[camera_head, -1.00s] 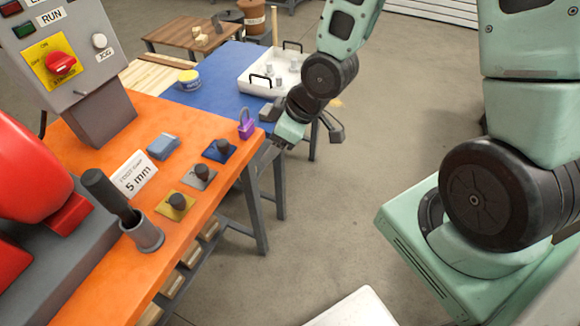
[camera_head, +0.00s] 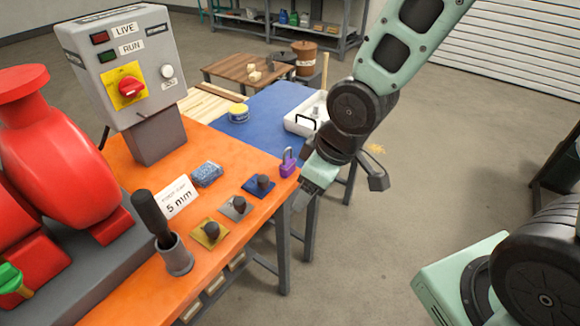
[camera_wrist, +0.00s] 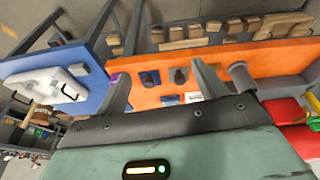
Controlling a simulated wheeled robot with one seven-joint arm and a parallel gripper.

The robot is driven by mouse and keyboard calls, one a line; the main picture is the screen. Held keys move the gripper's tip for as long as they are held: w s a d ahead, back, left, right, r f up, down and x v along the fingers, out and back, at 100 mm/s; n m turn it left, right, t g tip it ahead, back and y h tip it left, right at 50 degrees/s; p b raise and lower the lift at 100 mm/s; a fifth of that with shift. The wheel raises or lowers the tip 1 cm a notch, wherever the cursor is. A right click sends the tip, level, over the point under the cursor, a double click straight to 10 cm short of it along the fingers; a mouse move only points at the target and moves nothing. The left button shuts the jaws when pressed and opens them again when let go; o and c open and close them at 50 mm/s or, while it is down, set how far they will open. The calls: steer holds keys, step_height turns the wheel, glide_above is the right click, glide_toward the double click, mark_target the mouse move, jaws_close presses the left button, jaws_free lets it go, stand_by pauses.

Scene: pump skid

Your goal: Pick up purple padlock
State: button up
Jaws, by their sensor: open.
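The purple padlock (camera_head: 288,168) stands upright near the right edge of the orange bench top (camera_head: 232,222), its shackle up. My gripper (camera_head: 303,200) is just right of the padlock in the head view, by the bench edge and pointing down; its fingers are small and partly hidden there. In the wrist view the two fingers (camera_wrist: 165,85) are spread wide with nothing held between them. A small purple patch (camera_wrist: 114,77), likely the padlock, shows beside the left finger, which partly hides it.
Blue, grey and yellow plates with dark knobs (camera_head: 240,207) sit along the bench's front edge. A blue sponge-like block (camera_head: 207,174), a "5 mm" card (camera_head: 177,197) and a dark-handled tool in a cup (camera_head: 176,256) stand nearby. A white tray (camera_head: 300,122) lies on the blue surface behind.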

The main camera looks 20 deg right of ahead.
steer(key=w+d+f+t+y, duration=0.2)
steer(key=w+d+f+t, duration=0.1)
steer(key=w+d+f, duration=0.35)
steer(key=m+t+y, duration=0.1)
steer(key=t+y, duration=0.3)
steer(key=t, duration=0.1)
glide_toward(292, 167)
steer(key=b+x, duration=0.4)
steer(key=b, duration=1.2)
steer(key=shift+w+a+f, duration=0.15)
steer(key=shift+a+f, duration=0.05)
steer(key=shift+a, duration=0.05)
steer(key=shift+x, duration=3.4)
steer(key=shift+r, duration=0.15)
steer(key=shift+c, duration=0.3)
steer(key=c, duration=1.2)
steer(key=shift+r+p, duration=0.95)
steer(key=shift+r, duration=4.1)
